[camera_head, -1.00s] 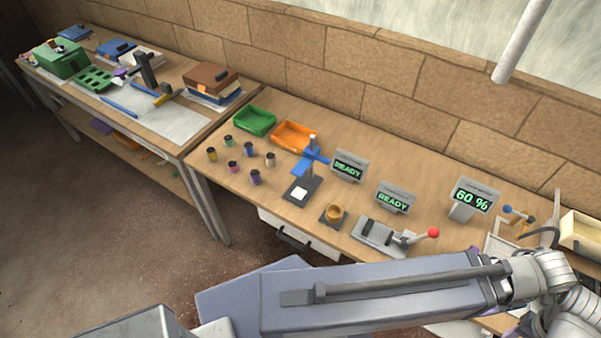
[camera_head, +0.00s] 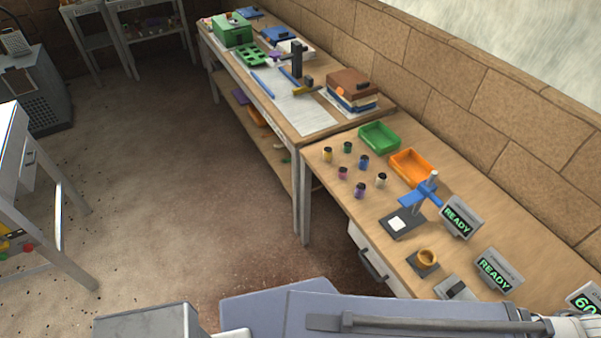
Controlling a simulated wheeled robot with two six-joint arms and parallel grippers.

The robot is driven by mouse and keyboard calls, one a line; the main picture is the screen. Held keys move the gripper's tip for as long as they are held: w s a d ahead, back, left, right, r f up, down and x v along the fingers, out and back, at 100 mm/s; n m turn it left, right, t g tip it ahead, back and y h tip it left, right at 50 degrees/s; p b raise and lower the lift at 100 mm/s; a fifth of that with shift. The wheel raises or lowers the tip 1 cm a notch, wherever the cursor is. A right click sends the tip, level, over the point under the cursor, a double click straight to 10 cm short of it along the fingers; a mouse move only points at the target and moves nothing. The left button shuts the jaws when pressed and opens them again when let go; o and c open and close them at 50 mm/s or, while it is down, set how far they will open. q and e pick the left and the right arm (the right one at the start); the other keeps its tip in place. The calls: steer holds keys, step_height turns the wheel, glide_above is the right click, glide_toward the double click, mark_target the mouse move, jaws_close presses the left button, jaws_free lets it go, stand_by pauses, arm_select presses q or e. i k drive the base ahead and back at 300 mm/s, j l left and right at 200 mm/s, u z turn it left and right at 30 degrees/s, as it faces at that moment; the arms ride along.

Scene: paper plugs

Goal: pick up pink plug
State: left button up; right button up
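The pink plug (camera_head: 343,173) stands on the near-left part of the wooden workbench (camera_head: 331,201), in a loose group of small dark-topped plugs. Around it are a yellow plug (camera_head: 327,155), a green plug (camera_head: 347,147), a blue plug (camera_head: 364,162), a purple plug (camera_head: 360,190) and a white plug (camera_head: 381,180). All the plugs look upright and apart from one another. A grey arm of mine crosses the bottom of the view, well in front of the plugs. Neither of my grippers shows.
Behind the plugs stand a green tray (camera_head: 368,143) and an orange tray (camera_head: 397,165). To their right are a blue-armed stand (camera_head: 405,222), two READY displays (camera_head: 461,217) and a brass cup (camera_head: 427,258). A second bench (camera_head: 318,125) adjoins at the back. Open floor (camera_head: 190,200) lies left.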

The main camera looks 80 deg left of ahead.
mark_target(343, 174)
steer(key=u, duration=2.25)
